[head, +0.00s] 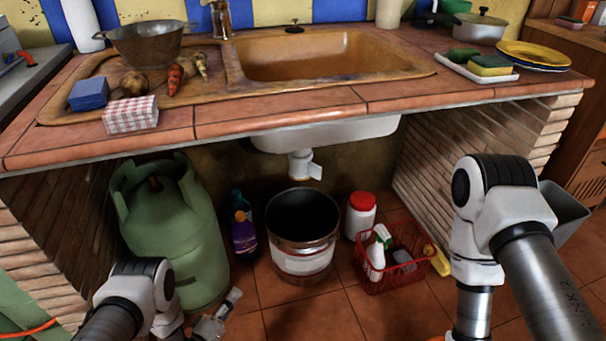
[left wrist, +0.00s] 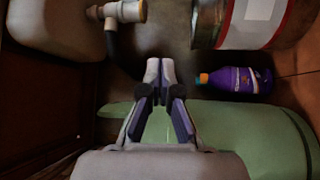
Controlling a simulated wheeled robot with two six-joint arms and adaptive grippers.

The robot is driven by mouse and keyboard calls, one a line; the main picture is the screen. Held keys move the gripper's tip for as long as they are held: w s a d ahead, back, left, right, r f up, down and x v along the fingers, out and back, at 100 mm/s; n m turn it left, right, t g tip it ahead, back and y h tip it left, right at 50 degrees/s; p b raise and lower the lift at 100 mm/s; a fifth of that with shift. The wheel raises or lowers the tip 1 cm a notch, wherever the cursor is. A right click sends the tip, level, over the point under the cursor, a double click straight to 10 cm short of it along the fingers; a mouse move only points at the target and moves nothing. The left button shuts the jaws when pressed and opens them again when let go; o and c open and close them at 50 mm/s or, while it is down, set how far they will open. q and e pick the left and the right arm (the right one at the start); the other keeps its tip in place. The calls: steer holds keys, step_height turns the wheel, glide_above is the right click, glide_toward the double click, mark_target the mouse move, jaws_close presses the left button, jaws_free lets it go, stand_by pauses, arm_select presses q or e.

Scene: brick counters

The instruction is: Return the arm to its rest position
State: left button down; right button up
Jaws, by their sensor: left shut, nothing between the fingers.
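My left arm comes in at the lower left of the head view. Its gripper (head: 232,296) is low in front of the space under the sink, beside the green gas cylinder (head: 178,240). In the left wrist view the left gripper (left wrist: 160,70) has its fingers together with nothing between them. The green cylinder (left wrist: 255,130) lies behind and to the right of the fingers there. My right arm shows at the right of the head view, bent downward. Its gripper is out of the picture.
Under the tiled counter (head: 280,114) stand a metal bucket (head: 302,262), a purple bottle (head: 244,236), a white red-lidded jar (head: 361,216) and a red basket (head: 390,284) with bottles. The drain pipe (head: 300,165) hangs above the bucket. Brick walls (head: 475,150) flank the space.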

arm_select(q)
step_height(320, 180, up, 28)
steer(key=a+m+g+y+p, duration=0.2)
steer(key=g+y+p, duration=0.25)
steer(key=p, duration=1.45)
steer(key=s+a+r+m+g+y+p, duration=0.1)
steer(key=s+g, duration=0.5)
steer(key=s, duration=0.8)
steer(key=s+a+r+m+g+y+p, duration=0.1)
steer(key=s+a+m+g+y+p, duration=0.3)
steer(key=s, duration=1)
steer(key=m+g+p, duration=0.1)
steer(key=m+g, duration=0.1)
steer(key=m, duration=0.1)
steer(key=shift+s+r+m+g, duration=0.15)
steer(key=shift+r+m+g, duration=0.1)
steer(key=shift+m+g, duration=0.1)
arm_select(e)
step_height(320, 180, up, 29)
steer(key=shift+r, duration=0.2)
steer(key=shift+s, duration=0.1)
